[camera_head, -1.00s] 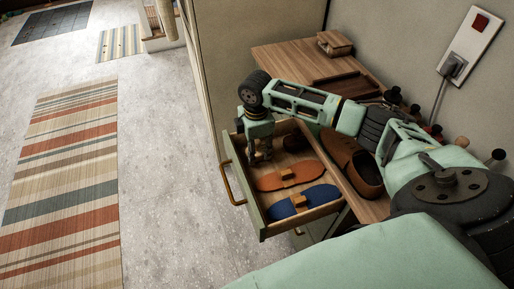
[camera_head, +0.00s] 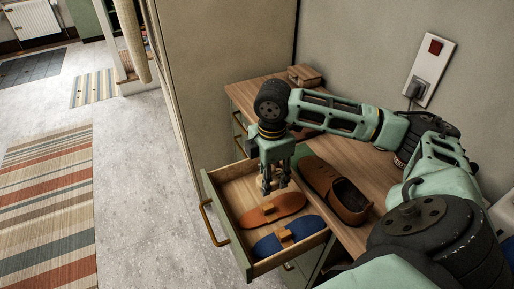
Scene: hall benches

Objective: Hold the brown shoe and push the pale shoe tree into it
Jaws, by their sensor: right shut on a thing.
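The brown shoe (camera_head: 350,203) rests on the wooden top beside the open drawer, its opening toward the front right. My right gripper (camera_head: 275,187) points down over the open drawer (camera_head: 227,187), to the left of the shoe and apart from it. It is shut on a small pale thing (camera_head: 267,184), which looks like the pale shoe tree and is largely hidden by the fingers. My left gripper is not in view.
In the drawer lie an orange sole-shaped piece (camera_head: 289,203) and a blue one (camera_head: 266,246), each with a small wooden block. A wooden box (camera_head: 304,76) stands at the back of the top. A wall socket with a plug (camera_head: 420,90) is behind my arm.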

